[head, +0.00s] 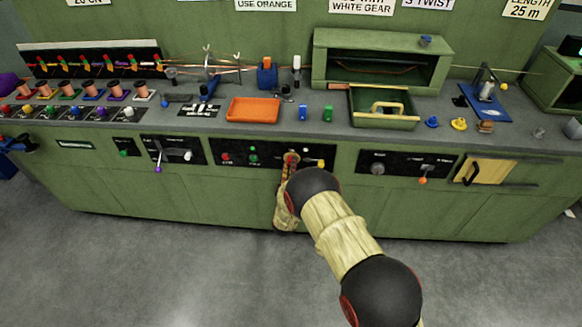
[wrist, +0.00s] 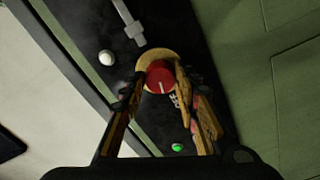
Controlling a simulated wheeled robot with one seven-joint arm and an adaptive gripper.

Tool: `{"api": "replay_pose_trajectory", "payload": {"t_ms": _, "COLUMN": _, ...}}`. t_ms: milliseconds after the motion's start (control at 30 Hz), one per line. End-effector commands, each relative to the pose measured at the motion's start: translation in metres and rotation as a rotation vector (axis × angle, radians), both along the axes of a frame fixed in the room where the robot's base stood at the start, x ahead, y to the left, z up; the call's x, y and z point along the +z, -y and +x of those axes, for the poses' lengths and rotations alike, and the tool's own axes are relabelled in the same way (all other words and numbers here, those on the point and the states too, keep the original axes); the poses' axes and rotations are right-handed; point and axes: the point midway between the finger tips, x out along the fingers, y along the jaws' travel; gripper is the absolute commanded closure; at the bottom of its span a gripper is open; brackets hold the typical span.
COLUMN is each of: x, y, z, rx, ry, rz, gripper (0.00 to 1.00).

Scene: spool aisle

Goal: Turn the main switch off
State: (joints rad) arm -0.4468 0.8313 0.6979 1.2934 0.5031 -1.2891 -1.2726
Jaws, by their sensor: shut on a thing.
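The main switch is a red round knob (wrist: 160,76) with a white mark, on a yellow round plate (wrist: 150,57), in the wrist view. In the head view the knob (head: 291,157) shows small on the black front panel, just past my gripper (head: 289,170). In the wrist view my gripper (wrist: 155,92) has its two fingers on either side of the knob, shut on it. The lettering by the knob is partly hidden by a finger, so I cannot read the switch position.
A green lamp (wrist: 177,147) and a white knob (wrist: 106,58) sit near the switch. The panel holds red and green buttons (head: 253,150). An orange tray (head: 253,110) and a green tray (head: 383,122) stand on the counter above. The floor (head: 180,270) in front is clear.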

Motion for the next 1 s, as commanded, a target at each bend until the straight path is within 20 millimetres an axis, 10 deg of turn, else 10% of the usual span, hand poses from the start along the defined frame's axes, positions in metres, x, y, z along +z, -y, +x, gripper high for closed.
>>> {"api": "replay_pose_trajectory", "payload": {"t_ms": 1000, "x": 0.0006, "y": -0.0018, "z": 0.0004, "rx": 0.004, "ry": -0.008, "rz": -0.270, "gripper": 0.94}}
